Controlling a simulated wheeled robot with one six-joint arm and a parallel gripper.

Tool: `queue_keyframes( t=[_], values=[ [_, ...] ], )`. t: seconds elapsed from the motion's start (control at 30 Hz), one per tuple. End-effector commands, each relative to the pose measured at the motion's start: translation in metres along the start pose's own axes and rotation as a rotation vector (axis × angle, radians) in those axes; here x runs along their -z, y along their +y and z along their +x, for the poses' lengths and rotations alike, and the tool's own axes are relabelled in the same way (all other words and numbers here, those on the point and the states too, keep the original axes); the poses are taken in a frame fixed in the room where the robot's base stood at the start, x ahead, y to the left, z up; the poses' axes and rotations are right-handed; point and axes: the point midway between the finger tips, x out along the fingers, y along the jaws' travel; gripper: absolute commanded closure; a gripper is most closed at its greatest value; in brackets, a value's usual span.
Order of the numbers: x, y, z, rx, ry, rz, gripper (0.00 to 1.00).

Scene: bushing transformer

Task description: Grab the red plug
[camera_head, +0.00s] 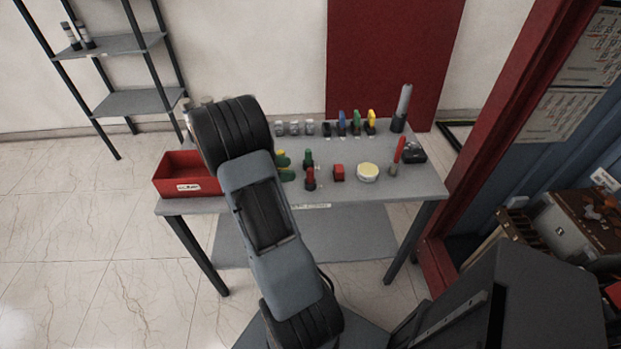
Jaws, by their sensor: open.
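A small red plug-like piece (310,180) stands upright near the front edge of the grey table (420,186), left of a red block (338,173). A similar green piece (308,157) stands just behind it. Which red item is the plug is not certain at this size. My arm rises in front of the table and covers its left-middle part. My gripper is not visible; the arm's upper end hides whatever lies behind it.
A red open bin (172,186) sits at the table's left end. A round cream-topped item (367,172), a thin red upright tool (400,148) and a tall grey cylinder (403,104) stand to the right. Several coloured pieces line the back. A red door frame (505,120) stands at right.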

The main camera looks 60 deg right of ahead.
Motion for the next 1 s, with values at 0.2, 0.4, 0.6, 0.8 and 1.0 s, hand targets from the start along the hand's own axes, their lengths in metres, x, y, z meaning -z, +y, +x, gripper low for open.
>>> queue_keyframes(
  t=[0.2,0.4,0.6,0.8,1.0],
  values=[
    [0.0,-0.001,0.037,0.003,0.001,0.001,0.46],
    [0.0,0.0,0.051,0.001,0.003,0.002,0.46],
    [0.001,-0.001,0.067,0.004,0.003,0.002,0.46],
    [0.003,-0.001,0.094,0.003,0.003,0.003,0.46],
    [0.003,-0.001,0.105,0.001,0.003,0.004,0.46]
  ],
)
